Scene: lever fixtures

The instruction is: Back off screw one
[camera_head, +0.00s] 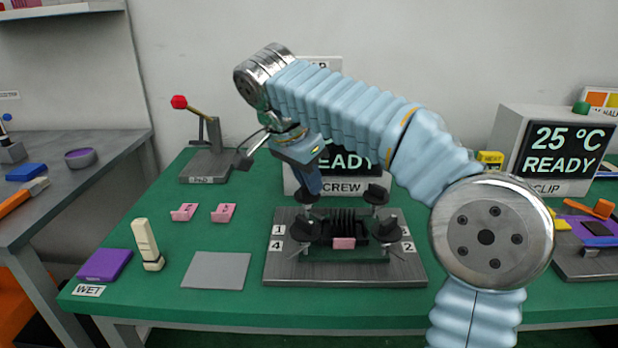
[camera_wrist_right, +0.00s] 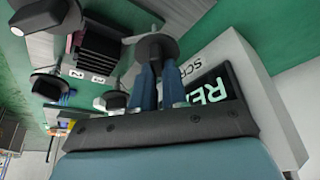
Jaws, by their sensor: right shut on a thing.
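The screw fixture is a grey plate (camera_head: 345,277) with a black knob at each corner of a finned black block (camera_head: 348,219). Labels 1 (camera_head: 279,230) and 4 (camera_head: 277,245) are on its left side, 2 (camera_head: 407,246) on its right. My right gripper (camera_head: 314,188) points down at the back left knob (camera_head: 305,196), on the side of label 1. In the wrist view its blue fingers (camera_wrist_right: 160,85) are shut on this black knob (camera_wrist_right: 156,47). The other knobs (camera_head: 376,194) stand free. My left gripper is not in view.
A READY screen with a SCREW sign (camera_head: 345,187) stands close behind the fixture. A pink part (camera_head: 344,243) sits at the block's front. Pink brackets (camera_head: 223,213), a grey pad (camera_head: 217,270) and a cream bottle (camera_head: 147,245) are left. A red-knobbed lever (camera_head: 205,150) stands back left.

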